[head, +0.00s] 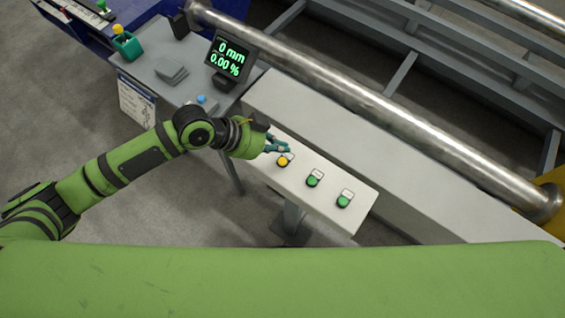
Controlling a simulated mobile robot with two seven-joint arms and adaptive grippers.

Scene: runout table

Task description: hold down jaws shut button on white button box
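The white button box (325,208) is a long pale panel on a post, right of the picture's middle. It carries a yellow button (283,161) and two green buttons, one in the middle (313,181) and one at the right (343,201), each with a small white label. The labels are too small to read. My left gripper (279,146) has teal fingers and is over the box's left end, just above the yellow button in the picture. I cannot tell if it touches anything, or how far its fingers are apart. My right gripper is not in view.
A grey table (150,72) at upper left bears a display (230,58) reading 0 mm and 0.00 %, a teal box (127,46) with a yellow button, and a blue knob (201,99). A long steel bar (370,95) runs behind the button box. Floor shows at left.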

